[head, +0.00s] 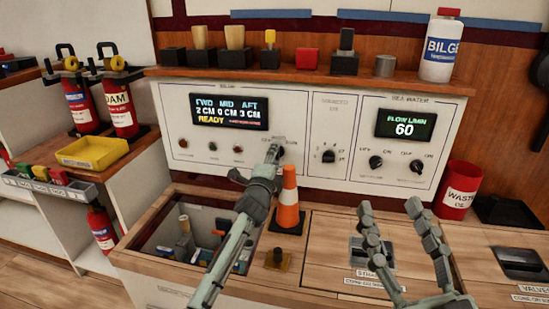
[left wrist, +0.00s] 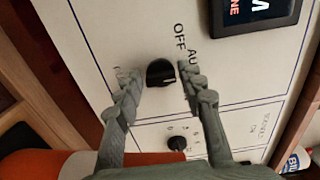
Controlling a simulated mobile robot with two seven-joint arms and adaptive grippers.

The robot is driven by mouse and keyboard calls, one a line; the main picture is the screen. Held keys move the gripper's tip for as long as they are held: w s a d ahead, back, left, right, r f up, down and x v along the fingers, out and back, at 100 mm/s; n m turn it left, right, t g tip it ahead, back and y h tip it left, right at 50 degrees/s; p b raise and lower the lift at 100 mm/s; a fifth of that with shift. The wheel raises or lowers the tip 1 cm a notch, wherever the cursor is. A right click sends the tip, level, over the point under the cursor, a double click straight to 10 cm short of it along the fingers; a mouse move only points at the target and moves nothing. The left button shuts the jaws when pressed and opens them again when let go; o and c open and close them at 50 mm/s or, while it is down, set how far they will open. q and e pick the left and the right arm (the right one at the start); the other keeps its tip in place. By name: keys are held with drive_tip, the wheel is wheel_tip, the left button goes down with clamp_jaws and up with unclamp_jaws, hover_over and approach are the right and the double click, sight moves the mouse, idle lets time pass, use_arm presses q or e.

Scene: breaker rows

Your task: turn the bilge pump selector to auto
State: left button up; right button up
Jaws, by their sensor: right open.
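The bilge pump selector is a black knob (left wrist: 160,72) on the white bilge panel (head: 170,105). In the left wrist view, "OFF" and part of "AU" show beside it; another label is mostly covered by a finger. My left gripper (head: 273,152) is at the panel, with its open fingers on either side of the knob. I cannot tell whether they touch it. In the head view the gripper largely hides the knob, and its exact pointing direction is unclear. My right gripper (head: 389,207) is open and empty above the counter, in front of the sea water panel.
An orange cone (head: 288,200) stands close to my left gripper. Another black selector (head: 329,156) sits right of it. The bilge display (head: 229,112) reads READY. A red waste can (head: 458,190) stands at the right, and an open bin (head: 150,240) with tools is at the left.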

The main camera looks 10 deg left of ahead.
use_arm(q)
drive_tip(key=shift+o, duration=0.8)
drive_tip(key=s, duration=1.2)
drive_tip(key=shift+s, duration=0.1)
